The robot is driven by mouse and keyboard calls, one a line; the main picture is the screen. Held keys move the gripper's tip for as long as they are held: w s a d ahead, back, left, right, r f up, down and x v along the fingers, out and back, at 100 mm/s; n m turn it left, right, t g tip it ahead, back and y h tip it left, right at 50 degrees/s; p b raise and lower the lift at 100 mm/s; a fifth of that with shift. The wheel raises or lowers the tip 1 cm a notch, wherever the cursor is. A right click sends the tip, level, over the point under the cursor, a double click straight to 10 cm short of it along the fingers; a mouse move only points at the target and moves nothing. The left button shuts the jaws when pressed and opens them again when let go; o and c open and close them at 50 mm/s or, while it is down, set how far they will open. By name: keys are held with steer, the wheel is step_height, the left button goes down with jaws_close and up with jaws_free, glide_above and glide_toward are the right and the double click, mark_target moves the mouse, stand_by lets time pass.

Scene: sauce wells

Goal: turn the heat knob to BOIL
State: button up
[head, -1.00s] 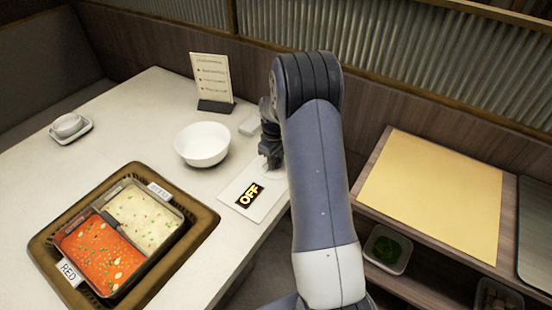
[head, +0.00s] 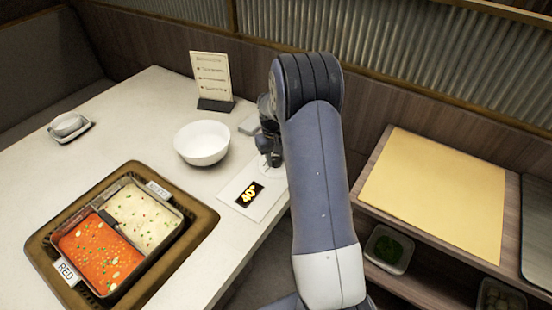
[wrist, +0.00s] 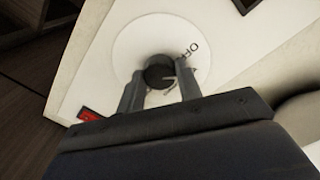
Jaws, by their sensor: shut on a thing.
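The heat knob (wrist: 158,70) is a small dark round knob in the middle of a white dial (wrist: 140,38) in the wrist view. The lettering OFF shows on the dial to the right of the knob; the other marks are partly hidden. My gripper (wrist: 158,84) is shut on the knob, one finger on each side. In the head view my gripper (head: 271,158) is over the far end of the white control panel (head: 265,206), and my arm hides part of it.
A split pot (head: 162,203) with red and pale broth sits in the table (head: 130,100). A white bowl (head: 202,143) stands close left of my gripper, with a menu stand (head: 212,80) behind. A side shelf with a yellow board (head: 432,190) is at right.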

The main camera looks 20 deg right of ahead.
steer(key=m, duration=0.5)
steer(key=shift+m+b, duration=0.3)
steer(key=shift+b, duration=0.05)
steer(key=m, duration=0.6)
steer(key=shift+w+g, duration=0.1)
steer(key=shift+g, duration=0.2)
steer(key=m, duration=0.6)
steer(key=shift+d+m+y, duration=0.1)
steer(key=shift+m+y, duration=0.2)
steer(key=shift+m, duration=0.1)
steer(key=m, duration=0.5)
steer(key=shift+m, duration=0.4)
steer(key=o, duration=1)
steer(key=shift+c, duration=0.2)
steer(key=shift+r, duration=0.15)
